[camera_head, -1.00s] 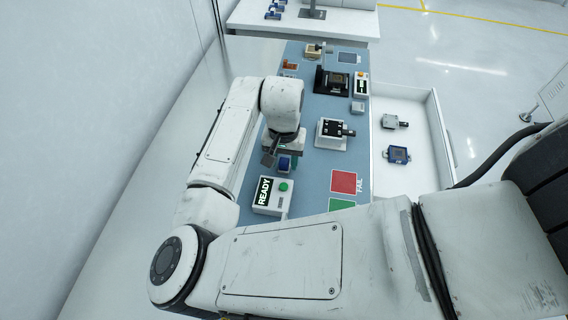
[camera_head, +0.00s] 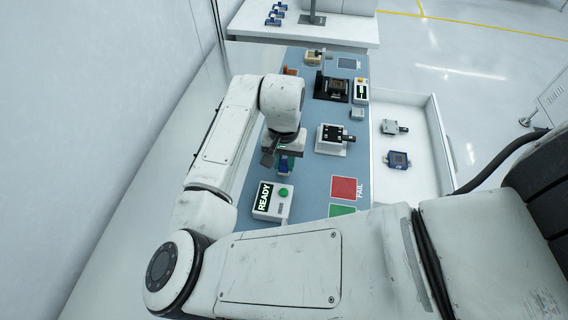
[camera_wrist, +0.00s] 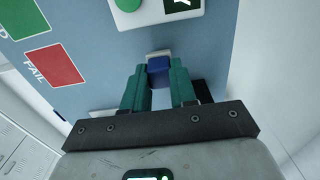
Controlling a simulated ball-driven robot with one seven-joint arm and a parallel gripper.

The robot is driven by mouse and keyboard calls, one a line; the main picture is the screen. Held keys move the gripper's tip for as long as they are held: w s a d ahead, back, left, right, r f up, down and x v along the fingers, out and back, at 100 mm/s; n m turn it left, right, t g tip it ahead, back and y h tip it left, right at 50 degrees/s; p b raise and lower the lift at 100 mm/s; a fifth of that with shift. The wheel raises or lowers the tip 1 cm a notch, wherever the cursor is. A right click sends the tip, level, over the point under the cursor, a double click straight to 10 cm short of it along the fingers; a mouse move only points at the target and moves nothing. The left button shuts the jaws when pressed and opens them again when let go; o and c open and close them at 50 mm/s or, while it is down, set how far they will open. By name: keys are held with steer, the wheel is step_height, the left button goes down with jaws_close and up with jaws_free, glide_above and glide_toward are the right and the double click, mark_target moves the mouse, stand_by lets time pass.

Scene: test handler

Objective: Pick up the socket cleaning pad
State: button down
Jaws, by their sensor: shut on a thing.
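The thing I take for the socket cleaning pad is a small blue block (camera_wrist: 160,72) with a pale grey part at its far end, in the wrist view. My gripper (camera_wrist: 160,84) has green fingers, one on each side of the blue block, and is shut on it. In the head view my gripper (camera_head: 286,160) is over the left part of the blue-grey mat, behind the READY box, and a bit of the blue block (camera_head: 283,171) shows below the fingers. I cannot tell whether the block touches the mat.
The READY box (camera_head: 272,203) with a green button stands close in front. A white fixture (camera_head: 332,140) and a black socket fixture (camera_head: 331,87) stand right and behind. Red FAIL (camera_head: 344,187) and green squares lie front right. A white tray (camera_head: 433,125) holds two devices.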

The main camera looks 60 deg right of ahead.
steer(key=s+d+r, duration=0.1)
steer(key=s+r, duration=1)
steer(key=s, duration=0.3)
steer(key=shift+r+b, duration=0.2)
steer(key=shift+b, duration=0.25)
